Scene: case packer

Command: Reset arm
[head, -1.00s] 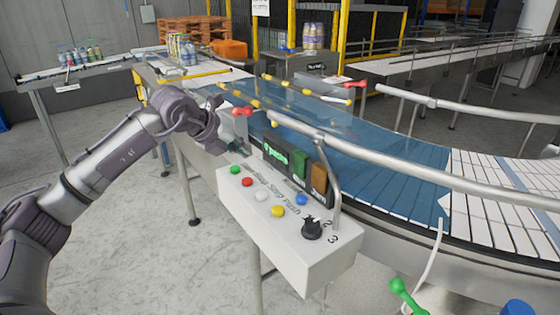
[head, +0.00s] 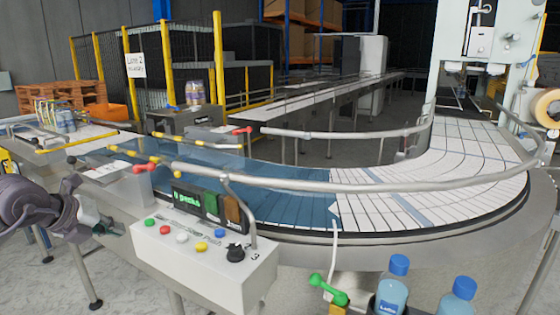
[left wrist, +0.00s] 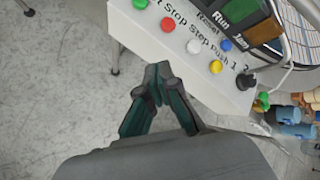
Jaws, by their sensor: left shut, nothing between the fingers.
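My left gripper (head: 118,228) is at the left of the head view, beside the left end of the white control box (head: 205,262). In the left wrist view its dark green fingers (left wrist: 158,72) meet at the tips with nothing between them, over the floor in front of the box. The control box (left wrist: 180,45) carries green, red, white, yellow and blue buttons and a black selector knob (head: 236,254). The display above the buttons is lit green. My right gripper is not in view.
A curved conveyor (head: 290,194) with a metal guard rail (head: 330,184) runs behind the box. Blue-capped bottles (head: 393,285) and a green-knobbed lever (head: 328,288) stand at the front right. Grey floor lies open below the left gripper.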

